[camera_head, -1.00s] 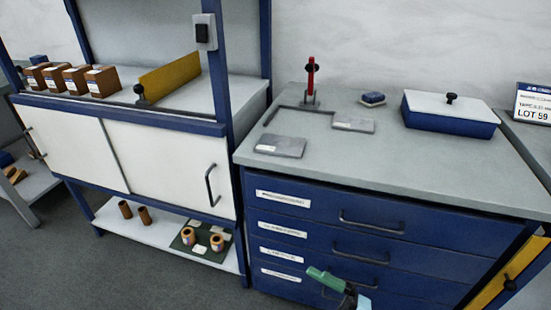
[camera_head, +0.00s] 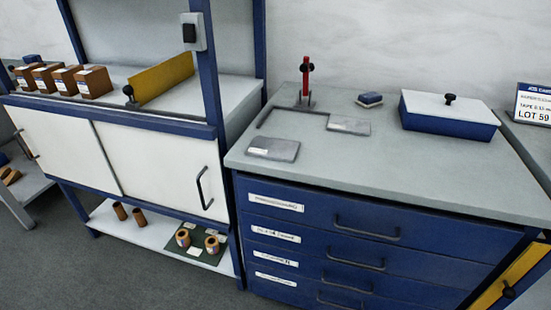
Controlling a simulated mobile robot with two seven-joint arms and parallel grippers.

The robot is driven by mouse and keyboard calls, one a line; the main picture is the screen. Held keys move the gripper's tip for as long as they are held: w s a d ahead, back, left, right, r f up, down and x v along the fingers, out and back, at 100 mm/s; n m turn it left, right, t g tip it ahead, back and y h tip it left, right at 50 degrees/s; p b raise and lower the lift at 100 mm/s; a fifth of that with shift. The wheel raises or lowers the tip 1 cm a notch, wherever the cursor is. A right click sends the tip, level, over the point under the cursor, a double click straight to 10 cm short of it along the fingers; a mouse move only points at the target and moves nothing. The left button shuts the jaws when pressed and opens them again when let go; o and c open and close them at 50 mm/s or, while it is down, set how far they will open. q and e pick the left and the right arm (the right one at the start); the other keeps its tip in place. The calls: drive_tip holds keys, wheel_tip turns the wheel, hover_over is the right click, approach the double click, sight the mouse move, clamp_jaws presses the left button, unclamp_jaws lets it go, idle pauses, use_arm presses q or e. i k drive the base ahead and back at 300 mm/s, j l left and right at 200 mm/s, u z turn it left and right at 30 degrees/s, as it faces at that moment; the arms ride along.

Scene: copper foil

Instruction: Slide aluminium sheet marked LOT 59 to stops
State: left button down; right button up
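Two flat grey metal sheets lie on the grey worktop of the blue drawer cabinet. The nearer sheet (camera_head: 273,148) lies near the worktop's left front edge. The farther sheet (camera_head: 348,125) lies to its right and further back, beside the end of a dark L-shaped stop rail (camera_head: 290,110). Each sheet has a small pale label, too small to read. A red upright tool (camera_head: 306,80) with a black knob stands at the rail's back corner. A sign reading LOT 59 (camera_head: 533,104) stands at the far right. Neither of my grippers is in view.
A blue box with a white lid (camera_head: 450,115) and a small blue block (camera_head: 369,99) stand at the back of the worktop (camera_head: 400,170). Its front middle is clear. A bench with brown boxes (camera_head: 93,81) and a yellow plate (camera_head: 163,79) stands left.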

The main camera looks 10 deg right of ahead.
sight(284, 150)
drive_tip(key=i+l+z, duration=0.15)
drive_tip(key=i+l, duration=0.5)
drive_tip(key=l, duration=0.15)
